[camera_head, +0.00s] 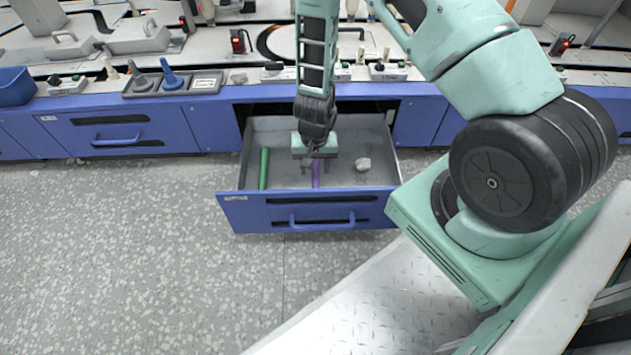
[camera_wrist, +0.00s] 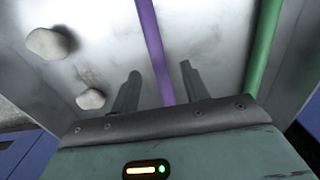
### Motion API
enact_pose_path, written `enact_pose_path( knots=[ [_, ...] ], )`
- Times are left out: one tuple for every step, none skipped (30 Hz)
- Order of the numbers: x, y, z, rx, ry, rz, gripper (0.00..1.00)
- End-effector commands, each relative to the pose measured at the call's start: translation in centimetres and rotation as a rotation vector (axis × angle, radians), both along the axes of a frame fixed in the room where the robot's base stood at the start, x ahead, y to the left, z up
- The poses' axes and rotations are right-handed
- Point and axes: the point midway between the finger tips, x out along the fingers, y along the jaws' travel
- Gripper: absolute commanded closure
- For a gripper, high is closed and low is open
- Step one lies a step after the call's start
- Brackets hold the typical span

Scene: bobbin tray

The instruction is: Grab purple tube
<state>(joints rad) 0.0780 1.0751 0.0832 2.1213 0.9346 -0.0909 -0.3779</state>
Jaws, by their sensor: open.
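The purple tube (camera_head: 316,174) lies in the open drawer, partly hidden under my gripper in the head view. In the wrist view the purple tube (camera_wrist: 152,45) runs from the top edge down between the two fingers. My gripper (camera_wrist: 158,78) is open, one finger on each side of the tube's line, with nothing held. In the head view my gripper (camera_head: 315,155) hangs over the middle of the drawer. I cannot tell how far the fingertips are above the tube.
The drawer (camera_head: 235,208) is blue with a grey inside. A green tube (camera_head: 264,168) lies near its left wall. A pale stone (camera_head: 363,164) lies on the right; the wrist view shows two stones (camera_wrist: 47,43). The workbench edge is behind.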

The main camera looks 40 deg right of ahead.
Motion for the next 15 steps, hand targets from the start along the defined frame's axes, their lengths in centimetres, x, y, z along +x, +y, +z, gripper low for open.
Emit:
enact_pose_path(
  knots=[
    [0.0,-0.1,-1.2,0.001,0.001,0.000,0.54],
    [-0.1,-0.1,-1.6,0.001,0.001,0.000,0.54],
    [-0.1,-0.2,-2.1,0.001,0.001,-0.001,0.54],
    [-0.1,-0.2,-2.5,0.001,0.001,-0.002,0.54],
    [-0.1,-0.2,-2.9,0.001,0.001,-0.001,0.54],
    [-0.1,-0.2,-3.4,0.001,0.001,0.000,0.54],
    [-0.1,-0.2,-3.8,0.001,0.001,-0.001,0.54],
    [-0.1,-0.3,-4.0,0.000,0.000,-0.001,0.54],
    [-0.1,-0.3,-4.2,0.000,0.000,-0.001,0.54],
    [-0.1,-0.3,-4.2,0.000,0.000,0.000,0.54],
    [-0.1,-0.2,-4.2,0.000,0.000,0.000,0.54],
    [-0.1,-0.2,-4.2,0.000,0.000,0.000,0.54],
    [-0.1,-0.2,-4.1,-0.001,0.001,0.000,0.54],
    [-0.1,-0.2,-4.0,-0.001,0.001,0.000,0.54],
    [-0.1,-0.2,-4.0,-0.001,0.001,0.000,0.54]
  ],
)
